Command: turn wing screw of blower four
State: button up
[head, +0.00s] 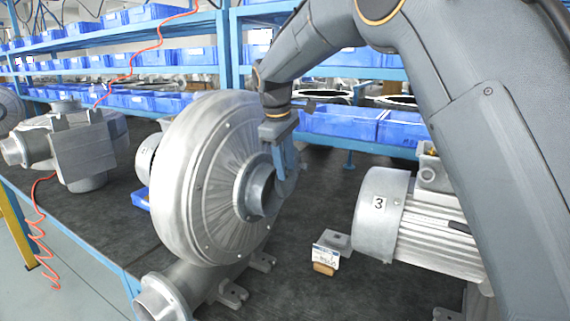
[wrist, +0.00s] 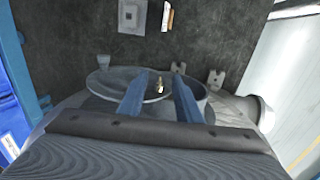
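A large grey blower (head: 205,180) stands on the dark bench in the middle of the head view, its round inlet (head: 257,190) facing right. No number shows on its visible face, so I cannot tell whether it is blower four. My gripper (head: 284,180) is at the inlet, its blue fingers pointing down. In the wrist view my gripper (wrist: 159,82) has its two blue fingers apart. A small brass-coloured piece (wrist: 160,86), perhaps the wing screw, shows between the fingers; I cannot tell whether they touch it. In the head view it is hidden.
A motor marked 3 (head: 405,220) stands at the right. A small metal plate (head: 337,240) and a wooden block with a label (head: 325,262) lie between it and the blower. Another grey machine (head: 75,145) stands left. Blue bins (head: 345,122) line the back.

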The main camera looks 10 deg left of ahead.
jog(key=shift+f, duration=0.2)
jog(key=shift+c, duration=0.4)
grip_shut()
jog(key=shift+s+t+b, duration=0.1)
jog(key=shift+t+b, duration=0.2)
jog(key=shift+b, duration=0.1)
jog(key=t+b, duration=0.2)
jog(key=b, duration=0.1)
jog(key=t+h+b, duration=0.1)
jog(key=t+b, duration=0.1)
jog(key=b, duration=0.2)
jog(key=s+f+t+h+b, duration=0.1)
jog(key=t+b, duration=0.1)
jog(key=b, duration=0.2)
jog(key=shift+a, duration=0.3)
jog(key=shift+r+t+b, duration=0.1)
jog(key=shift+t+b, duration=0.2)
jog(key=shift+b, duration=0.5)
